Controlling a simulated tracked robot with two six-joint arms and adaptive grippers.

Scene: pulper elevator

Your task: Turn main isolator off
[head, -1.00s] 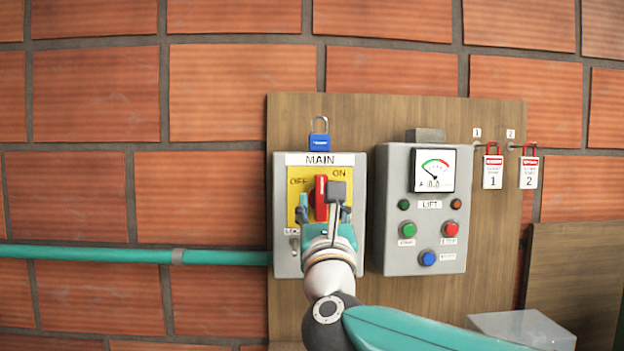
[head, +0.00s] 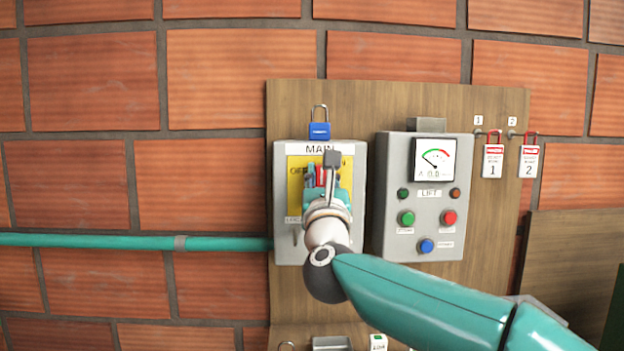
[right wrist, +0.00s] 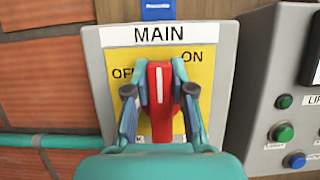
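The main isolator is a grey box (head: 283,220) marked MAIN, with a yellow plate (right wrist: 201,72) and a red rotary handle (right wrist: 160,112). OFF is printed at the left and ON at the right. The handle stands about upright in the right wrist view, its white stripe near vertical. My right gripper (right wrist: 159,78) has a finger on each side of the handle, and the fingers appear to be closed against it. In the head view, the right gripper (head: 321,177) covers most of the handle. My left gripper is not in view.
A blue padlock (head: 319,130) is above the box. The grey LIFT box (head: 384,235), with a meter and coloured buttons, stands close on the right. Two red-and-white tags (head: 493,162) hang further right. A teal pipe (head: 100,240) runs in from the left.

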